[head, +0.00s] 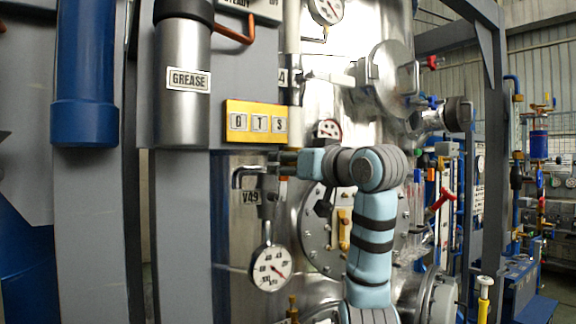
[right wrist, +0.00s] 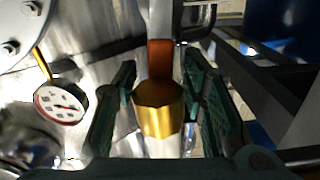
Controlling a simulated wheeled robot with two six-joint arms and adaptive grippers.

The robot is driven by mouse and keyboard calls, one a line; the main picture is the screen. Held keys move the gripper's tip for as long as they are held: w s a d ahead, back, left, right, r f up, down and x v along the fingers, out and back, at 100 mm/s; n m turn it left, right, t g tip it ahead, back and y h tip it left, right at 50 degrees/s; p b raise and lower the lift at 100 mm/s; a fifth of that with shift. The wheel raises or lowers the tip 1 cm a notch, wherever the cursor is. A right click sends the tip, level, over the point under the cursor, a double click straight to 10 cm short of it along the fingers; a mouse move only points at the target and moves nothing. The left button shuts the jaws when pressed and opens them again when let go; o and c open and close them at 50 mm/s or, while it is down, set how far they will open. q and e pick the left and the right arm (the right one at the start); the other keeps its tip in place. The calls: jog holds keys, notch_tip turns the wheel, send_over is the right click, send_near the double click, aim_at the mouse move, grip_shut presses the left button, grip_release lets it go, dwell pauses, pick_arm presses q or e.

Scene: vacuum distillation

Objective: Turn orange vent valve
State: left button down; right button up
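In the right wrist view a brass cylindrical fitting (right wrist: 160,112) with an orange-brown flat part (right wrist: 160,58) behind it lies between the dark green fingers of my right gripper (right wrist: 162,88). The fingers stand on either side of the brass with narrow gaps, and I see no clear contact. In the head view my right gripper (head: 284,164) reaches left, close to a grey bent pipe (head: 240,172) near the label V49. The brass fitting cannot be made out there. An orange bent handle (head: 236,30) shows higher up, beside the GREASE cylinder. My left gripper is out of view.
A round gauge (head: 270,268) hangs below the pipe, and a gauge (right wrist: 60,104) also stands left of the fingers in the wrist view. A yellow label plate (head: 256,122) is above the gripper. The shiny vessel (head: 345,95) stands close behind the arm.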

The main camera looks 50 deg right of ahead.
jog(key=v, duration=0.7)
jog(key=shift+s, duration=0.35)
jog(key=shift+w, duration=0.2)
